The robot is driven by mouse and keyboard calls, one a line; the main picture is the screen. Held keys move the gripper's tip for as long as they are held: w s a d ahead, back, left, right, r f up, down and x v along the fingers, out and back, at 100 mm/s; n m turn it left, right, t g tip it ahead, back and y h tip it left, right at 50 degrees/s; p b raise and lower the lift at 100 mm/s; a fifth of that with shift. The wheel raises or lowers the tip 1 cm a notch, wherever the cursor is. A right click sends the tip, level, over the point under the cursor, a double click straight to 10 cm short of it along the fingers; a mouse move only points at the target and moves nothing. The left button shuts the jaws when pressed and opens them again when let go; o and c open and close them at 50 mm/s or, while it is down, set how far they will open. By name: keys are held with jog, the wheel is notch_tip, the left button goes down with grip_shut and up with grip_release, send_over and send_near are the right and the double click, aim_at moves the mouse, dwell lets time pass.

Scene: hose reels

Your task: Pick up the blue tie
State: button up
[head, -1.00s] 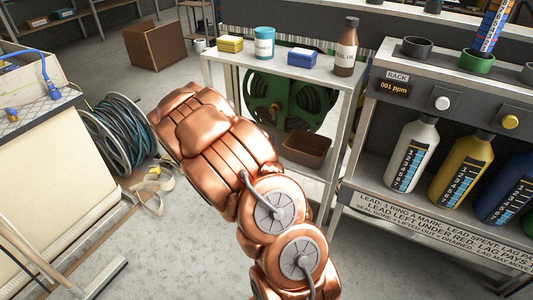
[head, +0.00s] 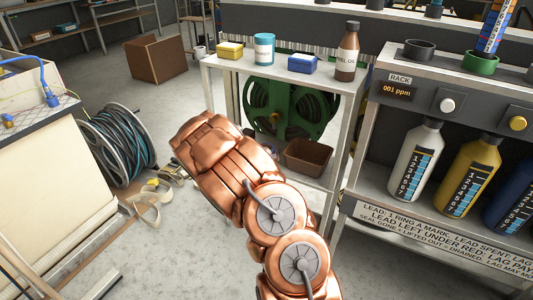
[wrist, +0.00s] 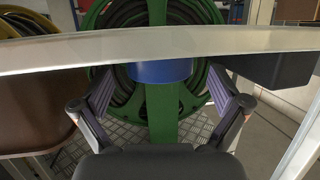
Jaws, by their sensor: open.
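A short blue band-like piece (wrist: 160,71) shows in the wrist view against the green reel's upright, just below a pale metal edge. I cannot tell for certain that it is the blue tie. My gripper (wrist: 160,88) is open in the wrist view, its two fingers spread left and right below the blue piece, with nothing held between them. In the head view my copper-coloured arm hides the gripper. The green reel (head: 258,112) stands under the small table in the head view.
The small table (head: 285,73) carries a yellow box (head: 229,51), a teal tin (head: 264,50), a blue box (head: 303,63) and a brown bottle (head: 347,54). A brown bin (head: 308,157) sits below. A hose reel (head: 118,146) stands left. The rack with several bottles is right.

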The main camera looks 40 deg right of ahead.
jog(key=shift+x, duration=1.15)
jog(key=shift+c, duration=0.5)
jog(key=c, duration=1.1)
